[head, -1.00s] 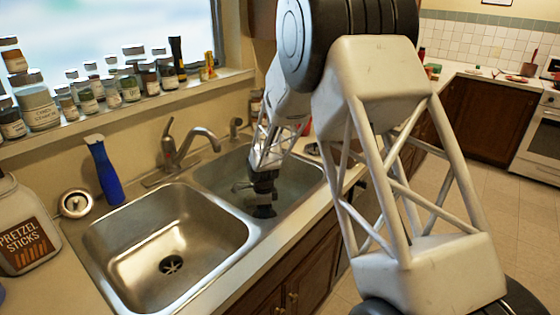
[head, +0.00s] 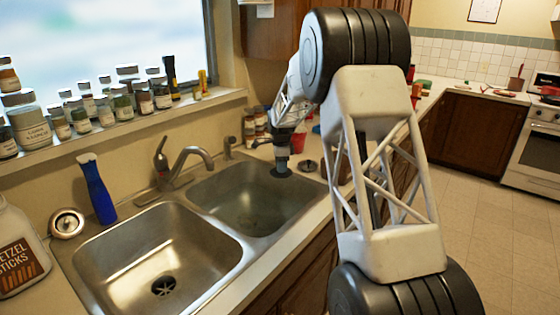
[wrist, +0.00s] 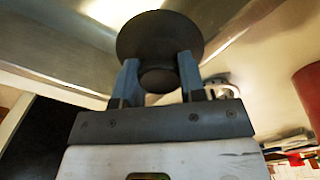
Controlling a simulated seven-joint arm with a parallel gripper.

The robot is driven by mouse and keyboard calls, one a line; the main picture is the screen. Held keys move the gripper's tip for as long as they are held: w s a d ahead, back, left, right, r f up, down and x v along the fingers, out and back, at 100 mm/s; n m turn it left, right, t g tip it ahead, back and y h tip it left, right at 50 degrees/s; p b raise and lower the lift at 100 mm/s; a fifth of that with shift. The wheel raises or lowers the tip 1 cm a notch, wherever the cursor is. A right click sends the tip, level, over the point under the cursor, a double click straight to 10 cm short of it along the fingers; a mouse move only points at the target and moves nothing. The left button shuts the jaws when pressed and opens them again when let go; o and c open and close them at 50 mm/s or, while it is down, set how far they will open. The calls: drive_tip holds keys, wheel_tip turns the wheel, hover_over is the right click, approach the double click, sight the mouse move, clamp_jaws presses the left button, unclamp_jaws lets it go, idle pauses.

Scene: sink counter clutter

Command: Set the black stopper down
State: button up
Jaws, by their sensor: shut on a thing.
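My gripper (head: 282,160) is over the far right corner of the right sink basin (head: 232,210), near its rim. It is shut on the black stopper (head: 281,173), which hangs below the fingers in the head view. In the wrist view the stopper's wide round dark disc (wrist: 160,36) faces outward, and its narrower neck sits between the two blue-grey fingers of my gripper (wrist: 159,70). The basin's metal wall and rim show behind the disc.
A round metal strainer (head: 307,166) lies on the counter just right of the gripper. Spice jars (head: 256,122) and a red cup (head: 299,132) stand behind it. The faucet (head: 180,165) is to the left. The left basin (head: 160,255) is empty.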

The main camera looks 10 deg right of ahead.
drive_tip(key=shift+w+d+r, duration=1.15)
drive_tip(key=shift+w+r, duration=0.05)
drive_tip(key=shift+r, duration=0.05)
drive_tip(key=shift+w, duration=0.15)
drive_tip(key=shift+w+a+f, duration=0.1)
drive_tip(key=shift+w+f, duration=0.15)
drive_tip(key=shift+w, duration=2.35)
drive_tip(key=shift+w+a+f, duration=0.1)
drive_tip(key=shift+w+f, duration=0.15)
drive_tip(key=shift+w, duration=2.4)
drive_tip(key=shift+w+f, duration=0.25)
drive_tip(key=shift+w, duration=2.35)
drive_tip(key=shift+f, duration=1.75)
drive_tip(key=shift+f, duration=0.1)
